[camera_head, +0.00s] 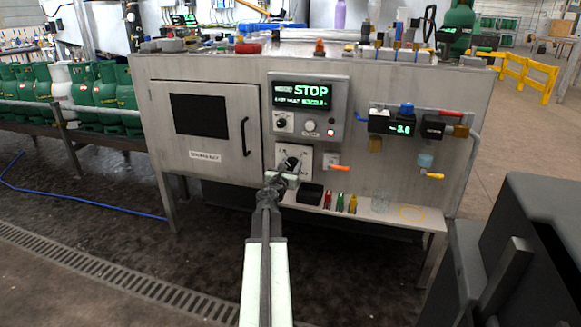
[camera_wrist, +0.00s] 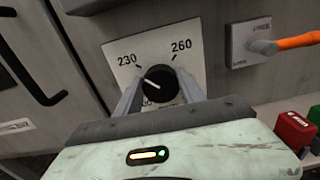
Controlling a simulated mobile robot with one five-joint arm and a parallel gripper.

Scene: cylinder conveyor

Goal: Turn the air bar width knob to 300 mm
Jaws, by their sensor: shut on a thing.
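The air bar width knob (camera_wrist: 160,82) is a round black dial with a white pointer line, on a pale plate (camera_wrist: 128,50) on the cabinet front. The labels 230 and 260 show at its upper left and upper right; the lower labels are mostly hidden by my gripper. The pointer slants toward the upper left, below the 230 label. My gripper (camera_wrist: 160,90) is shut on the knob, one finger on each side. In the camera_head view my gripper (camera_head: 284,173) reaches the black knob (camera_head: 292,163) and partly covers the plate.
An orange-handled lever (camera_head: 339,168) is right of the plate. Above is a control panel (camera_head: 308,108) reading STOP. A shelf (camera_head: 386,213) below holds a black block (camera_head: 310,194) and small coloured items. A cabinet door handle (camera_head: 245,136) is at left.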

